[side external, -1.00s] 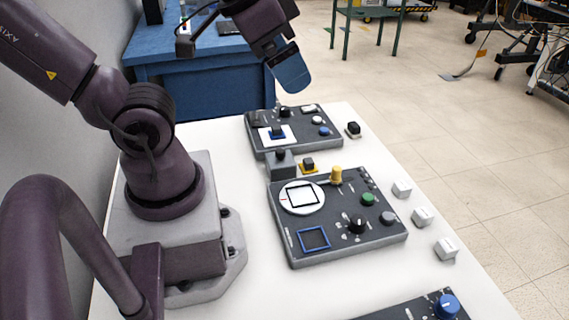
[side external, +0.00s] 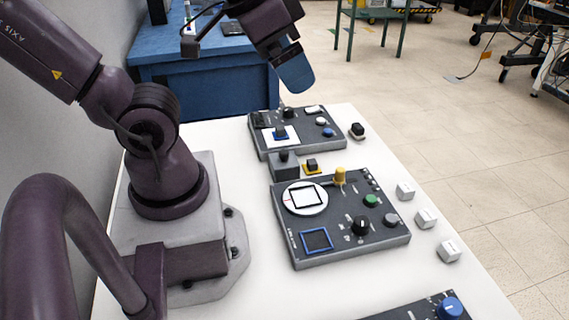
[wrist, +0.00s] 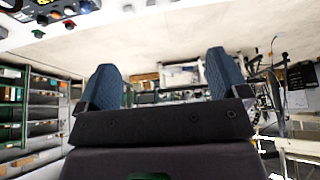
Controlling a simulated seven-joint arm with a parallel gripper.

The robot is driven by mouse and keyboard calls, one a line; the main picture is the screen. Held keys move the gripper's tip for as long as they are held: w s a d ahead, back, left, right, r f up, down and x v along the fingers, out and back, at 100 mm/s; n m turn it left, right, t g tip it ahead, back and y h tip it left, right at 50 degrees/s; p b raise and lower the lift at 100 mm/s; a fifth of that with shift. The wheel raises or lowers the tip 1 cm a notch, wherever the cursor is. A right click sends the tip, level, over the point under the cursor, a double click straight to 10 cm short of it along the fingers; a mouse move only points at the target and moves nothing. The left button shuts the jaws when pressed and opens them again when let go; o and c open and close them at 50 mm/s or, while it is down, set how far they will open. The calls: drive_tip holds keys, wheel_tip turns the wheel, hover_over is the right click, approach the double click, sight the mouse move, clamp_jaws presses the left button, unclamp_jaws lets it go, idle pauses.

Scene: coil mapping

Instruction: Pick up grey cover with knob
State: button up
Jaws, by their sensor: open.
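The grey cover with a black knob on top (side external: 284,166) is a small block on the white table, in the side external view. It stands between the far panel and the middle panel, close to the middle panel's far left corner. My gripper (side external: 296,78) is raised above and beyond the far panel, well apart from the cover. Its blue fingers overlap in that view. In the wrist view my gripper (wrist: 164,78) shows two blue fingers spread wide with nothing between them. I cannot make out the cover in the wrist view.
The middle panel (side external: 335,245) carries a yellow knob, a green button and a black dial. The far panel (side external: 300,148) has a blue-based black piece on a white square. A small yellow-based black piece (side external: 312,166) is beside the cover. White cubes (side external: 426,218) line the right edge.

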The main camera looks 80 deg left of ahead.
drive_tip(key=n+g+y, duration=0.4)
drive_tip(key=n+g, duration=0.3)
drive_tip(key=n, duration=1.4)
approach(285, 152)
drive_tip(key=x, duration=0.5)
drive_tip(key=shift+s+a+f, duration=0.15)
drive_tip(key=shift+s+f, duration=0.05)
drive_tip(key=shift+s, duration=0.05)
drive_tip(key=shift+w+x, duration=0.15)
drive_tip(key=shift+x, duration=1.35)
drive_tip(key=shift+w+x, duration=0.1)
drive_tip(key=shift+x, duration=1.45)
